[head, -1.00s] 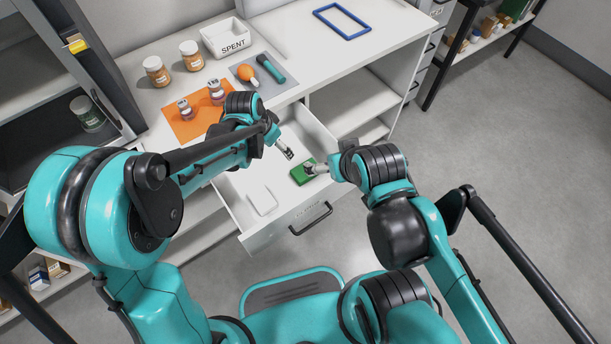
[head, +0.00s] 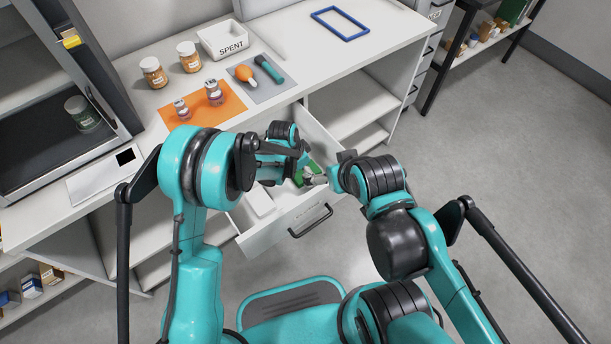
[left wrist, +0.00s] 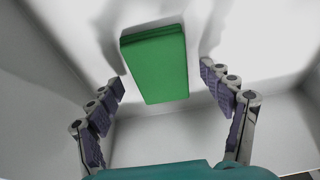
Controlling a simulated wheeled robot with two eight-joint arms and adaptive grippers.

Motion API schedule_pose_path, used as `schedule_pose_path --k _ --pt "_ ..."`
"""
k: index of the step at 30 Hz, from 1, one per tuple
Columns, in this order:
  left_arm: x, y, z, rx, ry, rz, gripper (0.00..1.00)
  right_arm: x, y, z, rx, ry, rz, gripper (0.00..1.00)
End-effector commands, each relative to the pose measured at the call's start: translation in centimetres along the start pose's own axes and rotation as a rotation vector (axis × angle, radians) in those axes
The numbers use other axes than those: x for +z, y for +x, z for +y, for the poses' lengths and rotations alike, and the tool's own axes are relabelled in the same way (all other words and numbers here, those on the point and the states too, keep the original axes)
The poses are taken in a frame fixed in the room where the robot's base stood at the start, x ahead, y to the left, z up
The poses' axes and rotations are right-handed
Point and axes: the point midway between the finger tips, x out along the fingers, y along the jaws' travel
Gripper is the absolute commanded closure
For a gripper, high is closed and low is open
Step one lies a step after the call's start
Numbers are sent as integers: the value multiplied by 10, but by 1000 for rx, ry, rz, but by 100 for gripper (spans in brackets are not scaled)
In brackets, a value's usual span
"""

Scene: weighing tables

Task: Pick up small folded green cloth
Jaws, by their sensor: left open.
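The small folded green cloth (left wrist: 155,65) lies flat in the open drawer. In the left wrist view it sits between the two fingers of my open left gripper (left wrist: 163,79), with a gap on each side. In the head view the cloth (head: 298,179) is partly hidden by my left arm. My left fingers are mostly hidden there. My right gripper (head: 315,180) is close to the cloth's right side in the head view; its jaw opening is too small to tell.
The open drawer (head: 275,238) has raised walls around the cloth and a white object (head: 260,202) inside. On the counter above are an orange mat (head: 233,103) with small jars, a grey mat (head: 283,92), a SPENT tray (head: 225,40) and a blue frame (head: 341,23).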

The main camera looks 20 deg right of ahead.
Motion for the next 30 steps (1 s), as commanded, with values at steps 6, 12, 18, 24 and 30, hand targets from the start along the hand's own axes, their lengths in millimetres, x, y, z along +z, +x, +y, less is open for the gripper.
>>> schedule_pose_path --k 6,12,18,24,30 --pt "0 3 0 0 -1 0 20 0 1 0 0 0 0 0" --pt "0 3 0 0 0 0 65 0 1 0 0 0 0 0" --pt "0 3 0 0 0 0 68 0 1 0 0 0 0 0" --pt "-2 -2 0 0 -1 0 68 -1 -2 0 0 0 0 0" --pt "-11 -39 0 0 0 0 68 -11 -16 0 0 0 0 0"
